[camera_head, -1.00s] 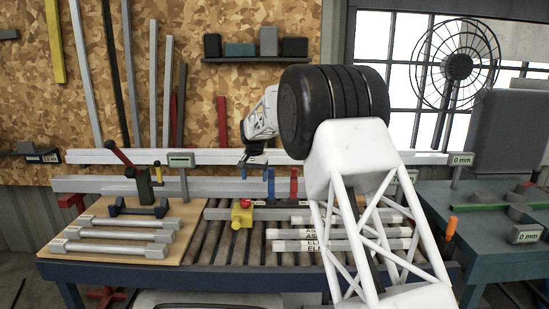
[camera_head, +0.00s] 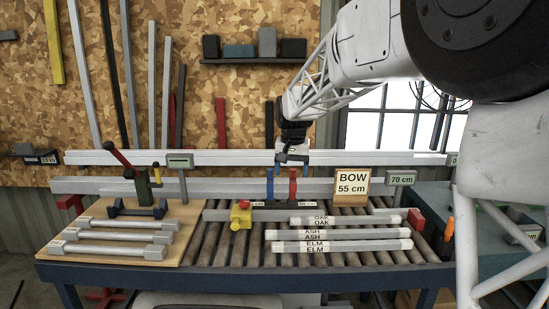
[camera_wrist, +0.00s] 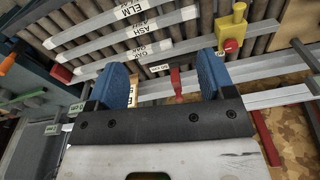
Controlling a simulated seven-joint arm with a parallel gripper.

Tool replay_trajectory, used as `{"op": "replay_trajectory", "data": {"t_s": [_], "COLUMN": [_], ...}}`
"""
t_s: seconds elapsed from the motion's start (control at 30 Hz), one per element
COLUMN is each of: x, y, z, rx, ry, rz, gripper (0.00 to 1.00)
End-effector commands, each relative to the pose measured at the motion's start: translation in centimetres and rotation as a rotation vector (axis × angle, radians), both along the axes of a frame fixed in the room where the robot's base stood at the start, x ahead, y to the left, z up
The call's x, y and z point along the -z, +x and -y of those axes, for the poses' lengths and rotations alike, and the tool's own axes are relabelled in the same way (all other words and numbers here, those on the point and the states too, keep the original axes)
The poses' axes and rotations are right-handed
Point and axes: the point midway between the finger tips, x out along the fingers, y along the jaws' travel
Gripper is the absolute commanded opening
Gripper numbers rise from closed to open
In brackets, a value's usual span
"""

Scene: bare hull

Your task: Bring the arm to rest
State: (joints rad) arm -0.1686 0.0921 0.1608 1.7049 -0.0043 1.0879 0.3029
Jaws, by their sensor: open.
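My gripper (camera_head: 291,155) hangs above the back rail of the roller bench in the head view, pointing down. In the wrist view its two blue fingers (camera_wrist: 163,85) are spread apart with nothing held between them. A red upright clamp piece (camera_head: 293,185) and a blue one (camera_head: 270,184) stand on the bench just below it. The red piece also shows between the fingers in the wrist view (camera_wrist: 176,82). My arm reaches in from the upper right of the head view.
Labelled bars, OAK, ASH (camera_head: 338,234) and ELM (camera_head: 342,246), lie on the rollers. A "BOW 55 cm" sign (camera_head: 352,187) stands behind them. A yellow block with a red button (camera_head: 241,215) sits left. A wooden board (camera_head: 192,215) holds several grey bars. A shelf (camera_head: 254,61) hangs on the wall.

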Motion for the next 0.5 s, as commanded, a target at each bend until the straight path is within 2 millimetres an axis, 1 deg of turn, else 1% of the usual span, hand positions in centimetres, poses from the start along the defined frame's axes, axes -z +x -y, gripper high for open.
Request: {"op": "replay_trajectory", "data": {"t_s": [0.03,0.2,0.5], "x": [-0.5,-1.4,-2.1], "y": [-1.4,-5.5,-13.0], "z": [0.6,2.5,5.5], "rx": [-0.001,-0.011,-0.027], "ry": [0.000,-0.001,-0.005], "rz": [0.004,0.017,0.039], "gripper": [0.76,0.76,0.76]}}
